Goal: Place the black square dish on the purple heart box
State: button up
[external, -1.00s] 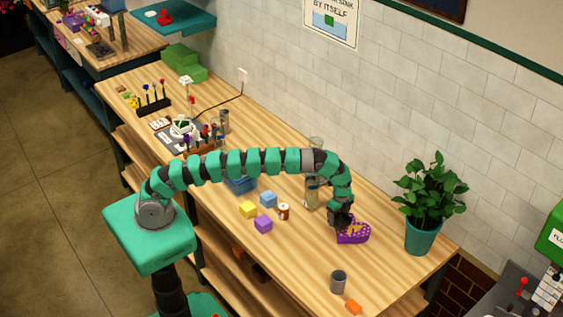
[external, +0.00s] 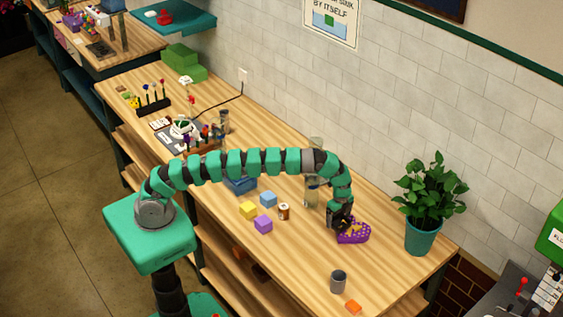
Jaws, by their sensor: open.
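The purple heart box (external: 362,234) lies on the wooden table, right of the middle, with a patterned top. My gripper (external: 337,231) points down at the left edge of the heart box and covers part of it. Its jaws are open. I cannot make out the black square dish; dark shapes at the gripper blend together, so I cannot tell whether it is there.
A glass jar (external: 312,194) stands close to the left of my gripper. A small jar (external: 284,211), yellow block (external: 249,209), purple block (external: 263,224) and blue block (external: 268,199) lie further left. A grey cup (external: 338,281), orange block (external: 353,307) and potted plant (external: 421,233) stand nearby.

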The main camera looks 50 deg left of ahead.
aim_at(338, 223)
notch_tip(338, 223, up, 8)
jog(key=shift+r+b, duration=0.1)
jog(key=shift+b, duration=0.75)
jog(key=shift+r+p, duration=0.5)
jog(key=shift+r, duration=0.9)
